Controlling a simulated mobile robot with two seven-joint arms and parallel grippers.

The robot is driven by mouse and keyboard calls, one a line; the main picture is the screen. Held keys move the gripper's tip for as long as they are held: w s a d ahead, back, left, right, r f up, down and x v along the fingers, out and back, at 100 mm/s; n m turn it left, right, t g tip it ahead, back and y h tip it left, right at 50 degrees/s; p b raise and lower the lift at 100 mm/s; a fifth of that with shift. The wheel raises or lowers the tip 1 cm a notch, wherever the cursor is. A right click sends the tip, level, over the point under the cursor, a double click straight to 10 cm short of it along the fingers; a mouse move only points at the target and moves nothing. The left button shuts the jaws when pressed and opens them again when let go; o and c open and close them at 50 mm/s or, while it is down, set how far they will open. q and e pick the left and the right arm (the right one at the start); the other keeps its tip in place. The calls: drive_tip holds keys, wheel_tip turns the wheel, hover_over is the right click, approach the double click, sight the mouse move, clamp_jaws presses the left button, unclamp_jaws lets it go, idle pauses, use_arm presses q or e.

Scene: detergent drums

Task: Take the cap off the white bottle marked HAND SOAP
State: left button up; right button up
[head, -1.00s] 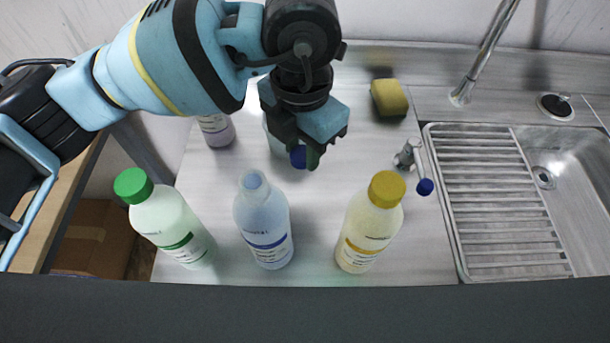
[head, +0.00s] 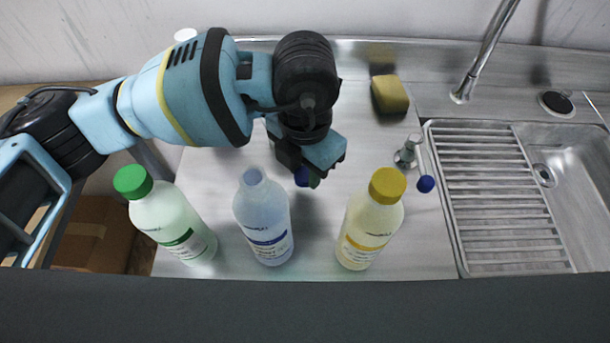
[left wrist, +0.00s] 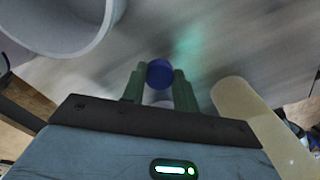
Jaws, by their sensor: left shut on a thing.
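My left gripper (head: 308,178) is shut on a blue cap (head: 301,176), behind and right of the middle bottle in the head view. The cap also shows in the left wrist view (left wrist: 160,73), between the green fingers. The middle bottle (head: 262,214) is upright, pale, with a blue-banded label and an open neck without a cap. To its left stands a white bottle with a green cap (head: 172,218). To its right stands a pale yellow bottle with a yellow cap (head: 372,220). The label words are too small to read surely. My right gripper is not in view.
A yellow sponge (head: 389,94) lies at the back. A metal tap fitting with a blue end (head: 425,184) stands right of the bottles. A sink with a ribbed drainer (head: 500,200) and a faucet (head: 480,60) are further right. My left arm hides the back left.

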sight(305, 173)
use_arm(q)
wheel_tip(305, 173, down, 4)
drive_tip(key=shift+r, duration=0.2)
drive_tip(key=shift+f, duration=0.15)
drive_tip(key=o, duration=1.1)
wheel_tip(305, 173, up, 12)
drive_tip(key=shift+r, duration=0.2)
